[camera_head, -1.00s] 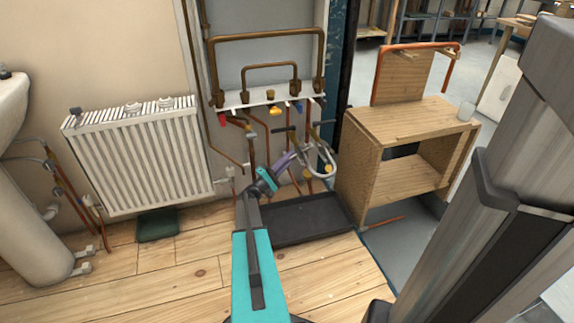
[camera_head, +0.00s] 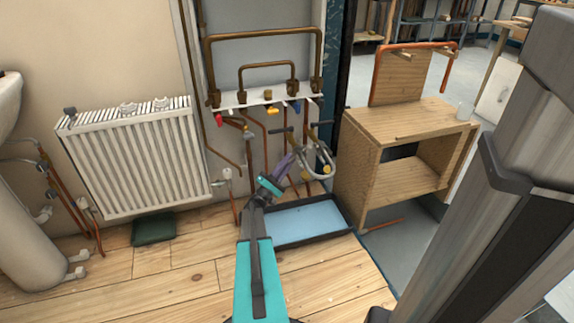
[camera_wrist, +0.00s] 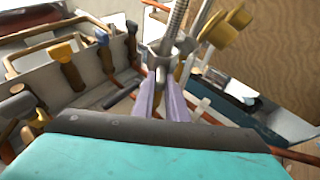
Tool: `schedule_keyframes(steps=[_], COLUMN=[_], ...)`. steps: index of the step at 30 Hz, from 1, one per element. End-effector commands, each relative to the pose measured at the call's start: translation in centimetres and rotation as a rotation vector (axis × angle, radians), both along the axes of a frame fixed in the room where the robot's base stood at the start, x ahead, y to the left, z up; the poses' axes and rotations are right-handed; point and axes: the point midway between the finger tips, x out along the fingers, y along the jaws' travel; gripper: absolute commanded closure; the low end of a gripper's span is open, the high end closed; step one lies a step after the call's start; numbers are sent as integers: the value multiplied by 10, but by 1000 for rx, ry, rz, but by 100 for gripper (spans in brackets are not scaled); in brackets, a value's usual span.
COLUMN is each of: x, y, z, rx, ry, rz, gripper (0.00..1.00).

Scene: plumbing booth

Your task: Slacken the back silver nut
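My gripper, teal and dark grey with purple fingers (camera_wrist: 163,98), reaches the pipework under the valve rail; its fingers also show in the camera_head view (camera_head: 284,166). In the wrist view the fingertips are closed around a silver nut (camera_wrist: 159,58) at the end of a ribbed silver hose (camera_wrist: 176,22). In the camera_head view the silver hose loop (camera_head: 319,163) hangs just right of my fingers, and the nut is too small to make out there. Whether this nut is the back one I cannot tell.
A tray (camera_head: 347,226) lies on the floor below, with a light blue, water-like surface inside. Copper pipes and a rail of coloured valves (camera_head: 266,96) stand behind my gripper. A white radiator (camera_head: 138,158) is left, a wooden cabinet (camera_head: 405,122) right.

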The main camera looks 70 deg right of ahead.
Motion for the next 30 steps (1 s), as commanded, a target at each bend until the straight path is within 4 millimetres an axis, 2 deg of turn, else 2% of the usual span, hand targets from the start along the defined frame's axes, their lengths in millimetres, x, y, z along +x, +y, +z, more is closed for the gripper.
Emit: schedule_keyframes(steps=[1, 3, 17, 30], x=[-1, -1, 3, 24], y=[-3, -3, 6, 54], z=[1, 0, -5, -37], rx=[3, 2, 4, 4], ry=[0, 0, 0, 2], rz=[0, 0, 0, 1], gripper=[80, 70, 70, 70])
